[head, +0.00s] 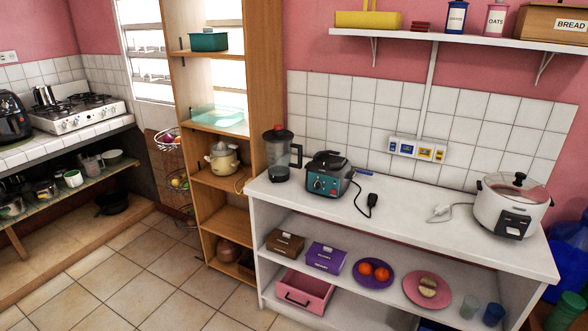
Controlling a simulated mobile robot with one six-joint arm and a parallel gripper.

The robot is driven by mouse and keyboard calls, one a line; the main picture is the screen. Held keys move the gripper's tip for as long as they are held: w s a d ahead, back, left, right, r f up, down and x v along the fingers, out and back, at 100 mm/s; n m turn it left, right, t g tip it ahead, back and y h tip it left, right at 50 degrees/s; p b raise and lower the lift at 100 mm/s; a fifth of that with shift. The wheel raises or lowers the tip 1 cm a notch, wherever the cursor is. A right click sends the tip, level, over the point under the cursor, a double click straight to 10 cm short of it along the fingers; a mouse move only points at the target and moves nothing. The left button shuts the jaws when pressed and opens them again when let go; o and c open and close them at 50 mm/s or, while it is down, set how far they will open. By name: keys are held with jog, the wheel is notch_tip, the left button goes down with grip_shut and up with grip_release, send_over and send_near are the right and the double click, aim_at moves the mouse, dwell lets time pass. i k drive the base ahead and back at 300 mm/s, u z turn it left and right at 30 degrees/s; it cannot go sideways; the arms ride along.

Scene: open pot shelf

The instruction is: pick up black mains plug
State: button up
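The black mains plug (372,200) lies on the white countertop (420,235), right of a teal and black appliance (328,176). A dark cord (358,205) lies in a loop beside the plug, on the side towards that appliance. Nothing covers the plug in the head view. My gripper is not in view.
A white plug (440,210) and cord lie by the rice cooker (511,205) at the right. A wall socket strip (417,149) is behind the counter. A blender (279,154) stands at the left end. The counter's front middle is clear. A shelf (470,40) overhangs above.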

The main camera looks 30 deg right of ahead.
aim_at(372, 197)
jog(key=u, duration=1.5)
jog(key=k, duration=0.1)
jog(key=z, duration=2.75)
